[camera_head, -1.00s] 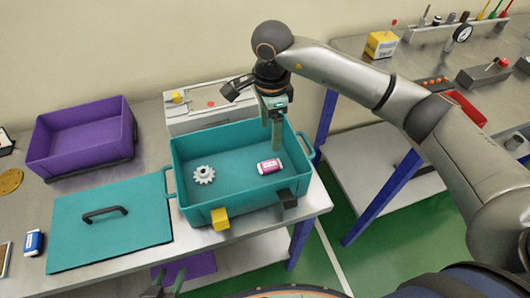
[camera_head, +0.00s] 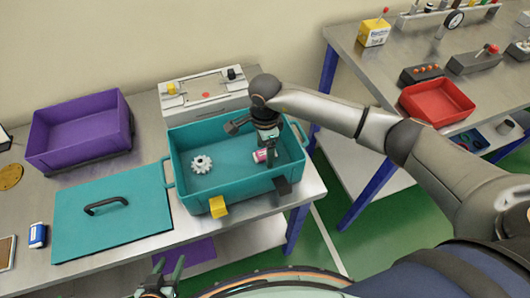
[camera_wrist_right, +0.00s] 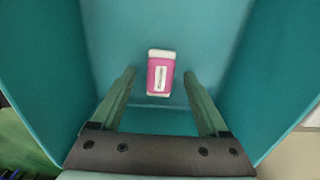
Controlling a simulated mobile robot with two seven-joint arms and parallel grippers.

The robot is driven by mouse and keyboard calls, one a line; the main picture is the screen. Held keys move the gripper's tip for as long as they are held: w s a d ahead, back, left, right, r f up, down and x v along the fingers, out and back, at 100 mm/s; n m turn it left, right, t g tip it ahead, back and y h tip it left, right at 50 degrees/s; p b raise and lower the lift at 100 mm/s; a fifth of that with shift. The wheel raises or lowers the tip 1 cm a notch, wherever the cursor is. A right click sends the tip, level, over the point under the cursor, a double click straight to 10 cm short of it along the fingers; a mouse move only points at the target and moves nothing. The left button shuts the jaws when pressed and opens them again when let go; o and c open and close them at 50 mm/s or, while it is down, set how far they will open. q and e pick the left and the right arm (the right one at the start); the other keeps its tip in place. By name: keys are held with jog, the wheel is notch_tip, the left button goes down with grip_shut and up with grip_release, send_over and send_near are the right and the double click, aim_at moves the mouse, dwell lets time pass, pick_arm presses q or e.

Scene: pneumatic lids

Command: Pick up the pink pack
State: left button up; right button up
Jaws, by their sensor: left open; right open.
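The pink pack (camera_head: 260,156) lies on the floor of the teal crate (camera_head: 183,169), toward its right side. It has white ends and a white label, and my right gripper partly hides it in the head view. In the right wrist view the pack (camera_wrist_right: 161,73) lies just beyond the gap between the open fingers, with teal floor around it. My right gripper (camera_head: 270,153) points down into the crate, open and empty; its fingers also show in the right wrist view (camera_wrist_right: 160,100). My left gripper (camera_head: 168,275) is open and empty at the bottom edge, in front of the table.
A white gear (camera_head: 202,164) lies in the crate left of the pack. A teal lid (camera_head: 130,220) with a black handle lies left of the crate. A purple crate (camera_head: 80,135) stands behind it. Yellow (camera_head: 218,207) and black (camera_head: 282,186) blocks sit at the crate's front wall.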

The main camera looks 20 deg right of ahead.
grip_shut()
dwell(0.6)
